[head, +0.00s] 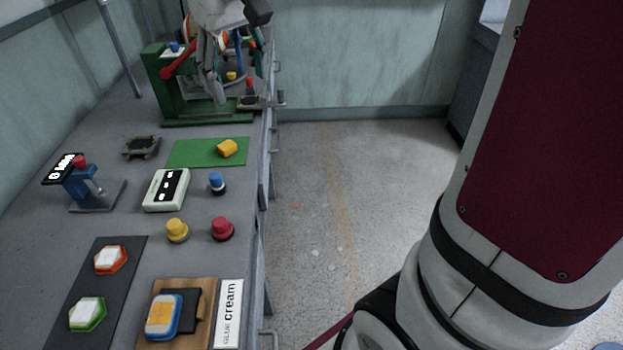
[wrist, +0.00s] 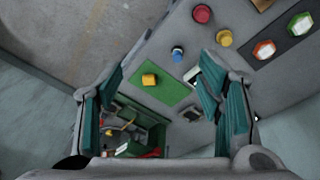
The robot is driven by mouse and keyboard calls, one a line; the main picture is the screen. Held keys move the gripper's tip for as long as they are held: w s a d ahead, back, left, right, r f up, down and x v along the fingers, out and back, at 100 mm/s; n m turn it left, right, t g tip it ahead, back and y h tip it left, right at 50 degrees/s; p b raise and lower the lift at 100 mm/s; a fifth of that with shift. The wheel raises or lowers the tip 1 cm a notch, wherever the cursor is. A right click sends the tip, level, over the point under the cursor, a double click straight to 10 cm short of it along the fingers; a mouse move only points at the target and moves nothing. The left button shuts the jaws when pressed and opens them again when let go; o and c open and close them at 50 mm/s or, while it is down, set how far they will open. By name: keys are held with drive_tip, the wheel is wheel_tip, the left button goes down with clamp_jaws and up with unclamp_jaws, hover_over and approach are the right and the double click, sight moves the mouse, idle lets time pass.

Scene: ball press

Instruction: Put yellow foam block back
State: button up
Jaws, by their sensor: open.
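The yellow foam block (head: 227,148) lies on the right part of a green mat (head: 190,152) on the grey bench. In the wrist view the block (wrist: 149,79) lies on the mat (wrist: 172,94) between and beyond my fingers, well apart from them. My gripper (head: 219,97) is in front of the green press (head: 155,85) at the far end of the bench, above and behind the mat. In the wrist view my gripper (wrist: 160,95) is open and empty, with teal finger pads on both sides. My gripper partly hides the press.
A blue stand with a small display (head: 78,182), a white box (head: 166,189), and blue, yellow (head: 177,230) and red (head: 222,229) knobs stand nearer. A dark metal fixture (head: 141,147) is left of the mat. The bench's right edge is close to the mat.

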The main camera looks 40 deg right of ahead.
drive_tip(key=s+f, duration=0.3)
drive_tip(key=s, duration=0.8)
drive_tip(key=s+f+m+t, duration=0.1)
drive_tip(key=s+f, duration=0.2)
drive_tip(key=s, duration=0.8)
drive_tip(key=shift+s+a+f+y, duration=0.3)
drive_tip(key=shift+s+a+f, duration=0.05)
drive_tip(key=shift+a+f, duration=0.05)
drive_tip(key=shift+s, duration=0.1)
